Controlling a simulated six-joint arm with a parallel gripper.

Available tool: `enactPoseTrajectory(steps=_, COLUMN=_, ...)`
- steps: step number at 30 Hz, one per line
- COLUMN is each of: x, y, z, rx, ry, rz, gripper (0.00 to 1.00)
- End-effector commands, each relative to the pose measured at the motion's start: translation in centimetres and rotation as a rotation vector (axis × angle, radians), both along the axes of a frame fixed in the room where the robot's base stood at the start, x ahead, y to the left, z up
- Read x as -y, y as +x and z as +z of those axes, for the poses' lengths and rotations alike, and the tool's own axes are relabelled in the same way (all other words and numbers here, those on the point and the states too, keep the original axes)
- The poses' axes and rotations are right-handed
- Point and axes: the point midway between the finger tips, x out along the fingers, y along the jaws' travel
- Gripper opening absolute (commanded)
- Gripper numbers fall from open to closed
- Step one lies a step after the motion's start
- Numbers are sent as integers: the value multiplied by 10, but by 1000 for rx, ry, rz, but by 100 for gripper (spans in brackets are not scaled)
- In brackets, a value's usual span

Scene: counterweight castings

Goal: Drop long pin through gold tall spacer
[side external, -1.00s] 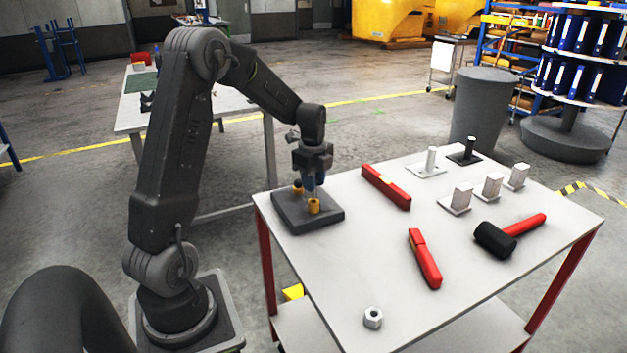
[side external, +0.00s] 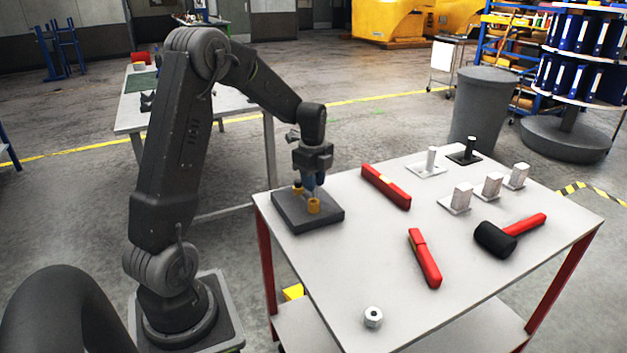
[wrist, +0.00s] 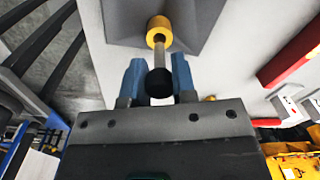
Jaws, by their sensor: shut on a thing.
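My gripper (wrist: 159,78) has blue fingers and is shut on the black head of the long pin (wrist: 161,50). The pin's silver shaft points from the fingers toward a gold spacer (wrist: 159,27). Its far end meets the spacer's opening in the wrist view; I cannot tell how deep it sits.
A red bar (side external: 386,187) lies right of the plate. Several blocks and posts stand at the table's back right. The tabletop in front of the plate is clear.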

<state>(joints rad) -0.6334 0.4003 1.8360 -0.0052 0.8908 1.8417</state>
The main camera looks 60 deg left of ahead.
Motion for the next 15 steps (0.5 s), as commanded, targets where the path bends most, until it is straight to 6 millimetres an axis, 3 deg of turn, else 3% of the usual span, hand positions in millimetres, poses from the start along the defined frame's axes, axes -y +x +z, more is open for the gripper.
enactPoseTrajectory(steps=15, x=0, y=0, z=-14, rx=-1, ry=0, rz=0, gripper=2)
